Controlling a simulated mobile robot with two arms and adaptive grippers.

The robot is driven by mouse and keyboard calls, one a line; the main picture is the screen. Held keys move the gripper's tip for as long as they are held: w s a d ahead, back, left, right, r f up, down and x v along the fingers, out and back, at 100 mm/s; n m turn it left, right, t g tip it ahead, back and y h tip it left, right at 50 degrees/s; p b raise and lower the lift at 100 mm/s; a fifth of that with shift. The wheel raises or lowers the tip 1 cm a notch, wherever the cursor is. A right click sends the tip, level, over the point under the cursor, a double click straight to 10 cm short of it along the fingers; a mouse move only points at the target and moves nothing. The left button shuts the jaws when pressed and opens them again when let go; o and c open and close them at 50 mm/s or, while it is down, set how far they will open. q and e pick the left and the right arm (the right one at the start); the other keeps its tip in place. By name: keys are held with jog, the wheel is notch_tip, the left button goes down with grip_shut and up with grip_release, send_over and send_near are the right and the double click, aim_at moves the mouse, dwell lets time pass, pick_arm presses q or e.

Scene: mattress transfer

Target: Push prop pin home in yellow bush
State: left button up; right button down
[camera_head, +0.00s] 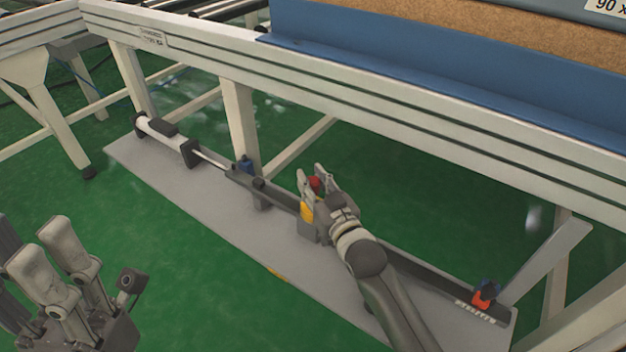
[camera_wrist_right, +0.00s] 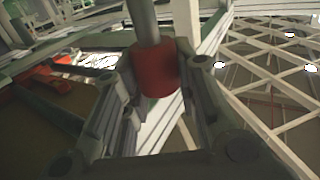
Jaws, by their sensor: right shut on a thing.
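My right gripper (camera_head: 314,184) is shut on the red head of the prop pin (camera_head: 315,183), above the grey bar on the floor plate. The yellow bush (camera_head: 307,212) shows just below the pin head, partly hidden by my gripper. In the right wrist view the red head (camera_wrist_right: 155,68) sits between both fingers (camera_wrist_right: 158,85), with a grey shaft running up out of the picture. How deep the pin sits in the bush is hidden. My left gripper (camera_head: 42,250) is at the lower left, its fingers apart and empty, away from the bar.
A grey floor plate (camera_head: 215,205) carries a cylinder (camera_head: 160,131) with a rod, a blue part (camera_head: 246,165) and a red and blue part (camera_head: 484,294). A pale frame rail (camera_head: 350,90) with legs runs above and behind. Green floor in front is clear.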

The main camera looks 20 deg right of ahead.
jog(key=shift+f+b, duration=1.2)
jog(key=shift+f, duration=1.1)
jog(key=c, duration=1.1)
grip_release()
jog(key=shift+o, duration=0.2)
jog(key=s+d, duration=0.1)
jog(key=s, duration=1.1)
jog(key=shift+d, duration=0.35)
